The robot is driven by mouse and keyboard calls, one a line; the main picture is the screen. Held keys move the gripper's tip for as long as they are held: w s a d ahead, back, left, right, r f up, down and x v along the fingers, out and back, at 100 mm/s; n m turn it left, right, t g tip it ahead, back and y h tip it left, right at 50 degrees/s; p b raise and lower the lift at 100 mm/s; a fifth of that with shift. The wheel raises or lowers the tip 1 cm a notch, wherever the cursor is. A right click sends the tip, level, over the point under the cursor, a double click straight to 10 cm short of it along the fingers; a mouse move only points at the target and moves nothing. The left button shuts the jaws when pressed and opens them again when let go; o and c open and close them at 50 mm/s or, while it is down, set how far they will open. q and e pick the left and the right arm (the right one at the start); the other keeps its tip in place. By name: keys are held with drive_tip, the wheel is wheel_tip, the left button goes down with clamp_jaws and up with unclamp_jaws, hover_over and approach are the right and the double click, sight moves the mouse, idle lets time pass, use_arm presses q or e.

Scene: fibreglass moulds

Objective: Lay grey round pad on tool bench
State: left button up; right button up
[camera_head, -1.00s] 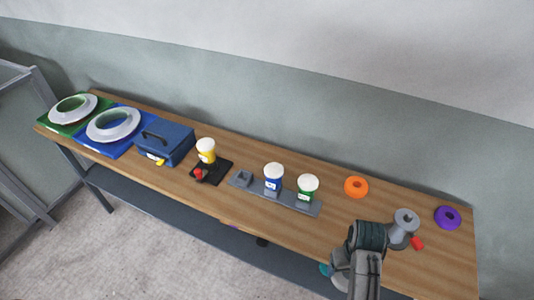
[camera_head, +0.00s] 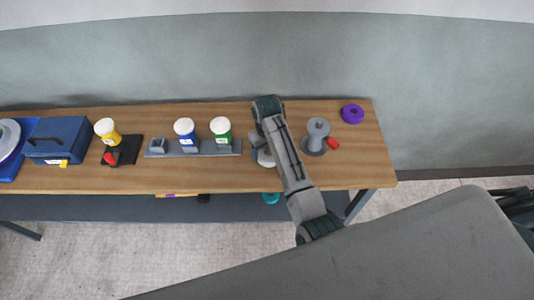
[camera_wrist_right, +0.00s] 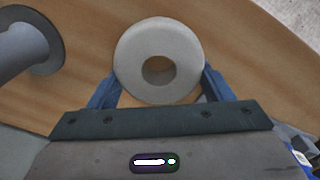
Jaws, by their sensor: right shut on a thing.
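The grey round pad (camera_wrist_right: 134,52), a thick ring with a centre hole, is between the blue fingers of my right gripper (camera_wrist_right: 160,76) in the right wrist view. The gripper is shut on it. Wood of the tool bench (camera_wrist_right: 235,60) lies behind the pad; I cannot tell whether they touch. In the head view my right arm reaches over the bench (camera_head: 350,165), with the right gripper (camera_head: 264,152) near the bench top between the green-labelled pot and the grey post. The arm mostly hides the gripper there. My left gripper is not in view.
A grey post on a round base (camera_head: 317,136), a red piece (camera_head: 333,144) and a purple ring (camera_head: 352,114) stand right of the arm. White-lidded pots on a grey rack (camera_head: 190,148) stand left. A teal ring (camera_head: 271,198) lies below the bench top. Bare wood shows along the front.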

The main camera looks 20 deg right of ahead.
drive_tip(key=shift+w+f, duration=0.1)
drive_tip(key=shift+f, duration=1.65)
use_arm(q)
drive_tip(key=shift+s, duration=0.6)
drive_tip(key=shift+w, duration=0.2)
use_arm(e)
drive_tip(key=shift+f, duration=0.1)
drive_tip(key=o, duration=1)
drive_tip(key=shift+c, duration=0.2)
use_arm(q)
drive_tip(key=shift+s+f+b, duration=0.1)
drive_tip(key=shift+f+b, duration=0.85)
use_arm(e)
wheel_tip(320, 180, up, 12)
